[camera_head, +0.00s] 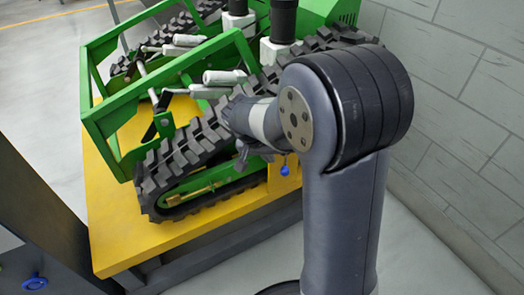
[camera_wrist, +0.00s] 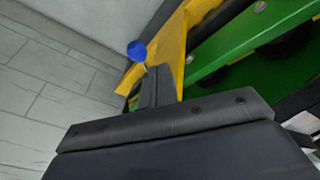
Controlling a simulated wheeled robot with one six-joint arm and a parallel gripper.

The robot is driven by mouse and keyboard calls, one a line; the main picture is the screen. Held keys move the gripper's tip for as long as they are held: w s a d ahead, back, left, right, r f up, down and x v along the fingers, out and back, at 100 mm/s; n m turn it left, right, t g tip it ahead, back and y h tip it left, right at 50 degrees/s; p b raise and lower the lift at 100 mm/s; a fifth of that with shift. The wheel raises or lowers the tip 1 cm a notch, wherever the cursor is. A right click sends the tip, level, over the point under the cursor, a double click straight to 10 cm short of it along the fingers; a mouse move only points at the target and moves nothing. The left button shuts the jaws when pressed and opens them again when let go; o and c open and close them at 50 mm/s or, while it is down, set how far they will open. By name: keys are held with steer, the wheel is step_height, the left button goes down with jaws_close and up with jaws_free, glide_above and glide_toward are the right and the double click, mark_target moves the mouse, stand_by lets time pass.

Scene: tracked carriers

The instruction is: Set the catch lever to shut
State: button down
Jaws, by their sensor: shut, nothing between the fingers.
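A blue ball knob (camera_head: 285,171) shows at the lower edge of a small yellow bracket, at the near right end of the tracked carrier (camera_head: 160,180). It looks like the end of the catch lever; the rest of the lever is hard to make out. In the wrist view the blue knob (camera_wrist: 137,50) is just beyond my fingertips and slightly left, beside the yellow bracket (camera_wrist: 172,52). My gripper (camera_head: 243,158) is shut and empty, beside the black track and left of the knob. In the wrist view my gripper's fingers (camera_wrist: 157,82) are together, apparently apart from the knob.
The carrier, with black tracks and a green frame (camera_head: 95,118), stands on a yellow platform (camera_head: 125,235). A grey tiled wall (camera_head: 465,90) is close on the right. Another blue part (camera_head: 33,283) sits low at the left. Pale floor (camera_head: 245,270) is clear in front.

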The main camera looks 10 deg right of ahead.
mark_target(282, 168)
steer(key=shift+s+d+f+b, duration=0.2)
steer(key=shift+s+d+f, duration=0.05)
steer(key=shift+d+f, duration=0.35)
steer(key=shift+s+d+f+b, duration=0.15)
steer(key=shift+s+d+f, duration=0.05)
steer(key=shift+d+f, duration=0.35)
steer(key=shift+s+d, duration=0.1)
steer(key=shift+d, duration=0.05)
steer(key=shift+d+r+n, duration=0.1)
steer(key=shift+d+n, duration=0.1)
steer(key=shift+n, duration=0.2)
